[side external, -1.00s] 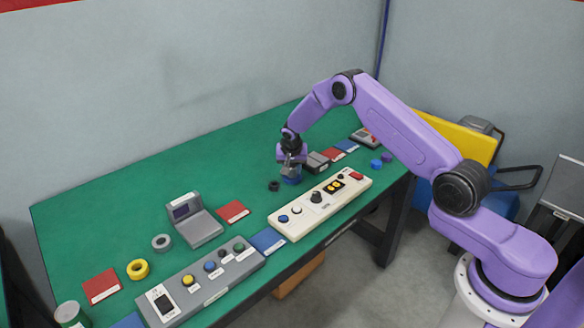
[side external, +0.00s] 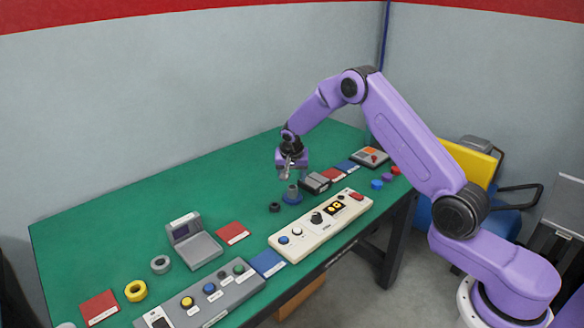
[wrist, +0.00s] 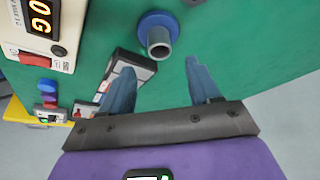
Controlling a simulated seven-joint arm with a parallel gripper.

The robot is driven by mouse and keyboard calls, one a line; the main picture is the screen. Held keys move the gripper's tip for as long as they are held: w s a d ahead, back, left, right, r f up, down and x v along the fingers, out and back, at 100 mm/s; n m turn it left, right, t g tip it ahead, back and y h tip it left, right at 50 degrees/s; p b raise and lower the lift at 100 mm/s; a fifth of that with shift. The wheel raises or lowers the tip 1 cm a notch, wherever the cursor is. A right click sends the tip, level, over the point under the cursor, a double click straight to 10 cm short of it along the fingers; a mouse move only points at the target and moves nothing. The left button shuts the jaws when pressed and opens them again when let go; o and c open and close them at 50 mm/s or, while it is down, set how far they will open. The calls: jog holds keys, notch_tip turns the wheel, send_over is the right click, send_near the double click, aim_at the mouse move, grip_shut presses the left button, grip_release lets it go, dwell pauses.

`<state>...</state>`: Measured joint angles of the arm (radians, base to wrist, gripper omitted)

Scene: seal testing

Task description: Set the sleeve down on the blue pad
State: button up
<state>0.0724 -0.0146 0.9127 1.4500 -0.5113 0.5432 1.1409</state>
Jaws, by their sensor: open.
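A grey hollow sleeve (side external: 292,189) stands upright on a round blue base (side external: 292,199) behind the cream control panel. I cannot tell whether this base is the blue pad. In the wrist view the sleeve (wrist: 159,46) and its blue base (wrist: 148,20) lie just beyond my fingertips. My gripper (side external: 287,176) is just above the sleeve, apart from it; its fingers (wrist: 159,68) are open and empty. Flat blue cards lie front of centre (side external: 267,263) and at the far right (side external: 346,166).
A cream panel (side external: 325,224) and a grey button panel (side external: 215,292) line the front edge. A black ring (side external: 274,207) and a dark grey box (side external: 314,183) flank the sleeve. Grey (side external: 161,264) and yellow (side external: 136,291) rings lie left. The back of the green table is clear.

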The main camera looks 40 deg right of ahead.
jog(key=s+a+r+n+y, duration=0.1)
jog(key=s+a+r+n, duration=0.4)
jog(key=s+a+r, duration=0.35)
jog(key=s+a+r+n+y, duration=0.1)
jog(key=s+a+r+n, duration=0.4)
jog(key=s+a, duration=0.5)
jog(key=s+d+n+g, duration=0.1)
jog(key=s+n, duration=0.4)
jog(key=s, duration=0.9)
jog(key=s+d+r+n+g+y, duration=0.1)
jog(key=s+n, duration=0.5)
jog(key=s, duration=0.9)
jog(key=shift+d+r+n+g+y, duration=0.3)
jog(key=shift+d+g, duration=0.2)
jog(key=shift+d, duration=0.65)
jog(key=shift+c, duration=0.3)
